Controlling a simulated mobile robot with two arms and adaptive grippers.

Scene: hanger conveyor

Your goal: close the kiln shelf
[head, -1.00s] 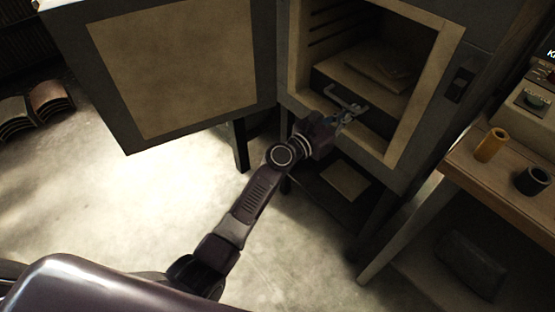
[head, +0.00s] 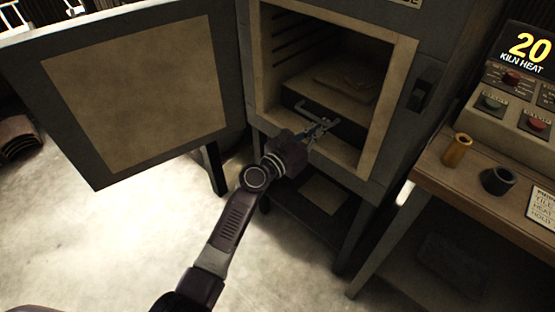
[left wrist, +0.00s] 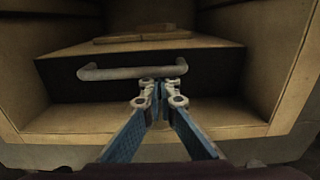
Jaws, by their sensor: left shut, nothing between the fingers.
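The kiln shelf (head: 353,91) sits inside the open kiln, its dark front face set back a little from the opening's front edge. A flat tile-like piece lies on its tan top. A grey bar handle (head: 300,110) sticks out from the front face; it also shows in the left wrist view (left wrist: 110,73). My left gripper (head: 324,127) reaches in from the front with its fingers shut and empty. In the left wrist view the fingertips (left wrist: 161,85) are at the handle's right end; I cannot tell whether they touch it.
The kiln door (head: 140,95) stands wide open on the left. A wooden bench (head: 455,190) on the right holds a yellow cylinder (head: 457,150), a dark cup (head: 498,180) and a control panel (head: 505,105) reading "20 KILN HEAT". The floor in front is clear.

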